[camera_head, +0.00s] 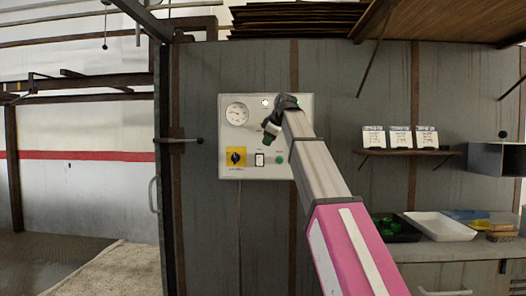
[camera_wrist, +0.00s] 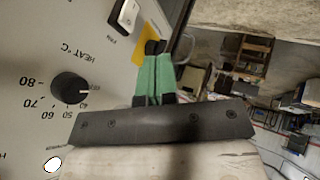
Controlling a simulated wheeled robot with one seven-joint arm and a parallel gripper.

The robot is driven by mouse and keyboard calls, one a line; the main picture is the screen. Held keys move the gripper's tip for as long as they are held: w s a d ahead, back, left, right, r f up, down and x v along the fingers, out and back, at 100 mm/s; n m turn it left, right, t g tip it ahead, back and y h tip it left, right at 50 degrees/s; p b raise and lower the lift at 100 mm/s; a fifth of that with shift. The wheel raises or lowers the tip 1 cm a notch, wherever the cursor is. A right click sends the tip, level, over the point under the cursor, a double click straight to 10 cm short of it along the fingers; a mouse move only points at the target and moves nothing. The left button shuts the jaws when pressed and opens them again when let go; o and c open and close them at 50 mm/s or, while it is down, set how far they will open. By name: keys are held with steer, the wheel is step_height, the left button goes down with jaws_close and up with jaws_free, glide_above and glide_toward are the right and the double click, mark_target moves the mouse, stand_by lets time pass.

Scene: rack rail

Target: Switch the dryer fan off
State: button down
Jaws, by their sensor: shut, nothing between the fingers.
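The control panel (camera_head: 227,136) is a pale plate on the grey wall. Its white fan rocker switch (camera_head: 259,159) sits low in the middle. The rocker also shows at the top of the wrist view (camera_wrist: 128,14), beside an upside-down FAN label. My gripper (camera_head: 268,131) is in front of the panel, above the rocker in the head view. In the wrist view its green fingers (camera_wrist: 153,78) are together and empty, apart from the rocker. I cannot tell which side of the rocker is pressed. The arm hides part of the panel's right side.
The panel also has a round gauge (camera_head: 237,113), a yellow-plated rotary switch (camera_head: 236,157), a green button (camera_head: 279,160) and a black HEAT knob (camera_wrist: 70,88). A shelf (camera_head: 408,152) with white cards, a white tray (camera_head: 440,226) and a dark tray stand to the right.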

mark_target(260, 155)
steer(key=w+a+f, duration=0.1)
steer(key=w+f, duration=0.1)
steer(key=w+a+f, duration=0.1)
steer(key=w+f, duration=0.1)
steer(key=w, duration=0.1)
steer(key=w+a+f, duration=0.1)
steer(key=w+f, duration=0.1)
steer(key=f, duration=0.1)
steer(key=shift+w+a, duration=0.25)
steer(key=shift+w, duration=0.6)
steer(key=shift+r, duration=0.1)
steer(key=shift+w, duration=0.35)
steer(key=shift+r, duration=0.2)
steer(key=shift+r, duration=0.7)
